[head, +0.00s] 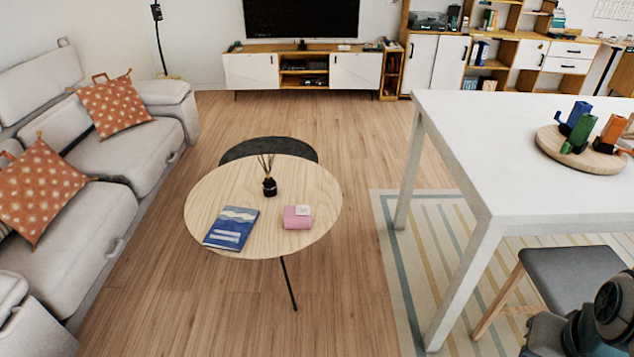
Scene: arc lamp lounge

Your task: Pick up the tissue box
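A small pink box with a white top, which looks like the tissue box (297,220), sits on the round wooden coffee table (225,195) near its right front edge. A blue book or magazine (231,229) lies to its left, and a dark reed diffuser (269,186) stands behind it. Dark parts of my arm (590,325) show at the bottom right corner, far from the box. My gripper's fingers cannot be made out.
A grey sofa (135,155) with orange cushions runs along the left. A white table (470,130) stands at the right, with a grey stool (575,275) by it on a striped rug (405,260). Bare floor (340,315) lies in front of the coffee table. A TV cabinet (250,70) is at the back.

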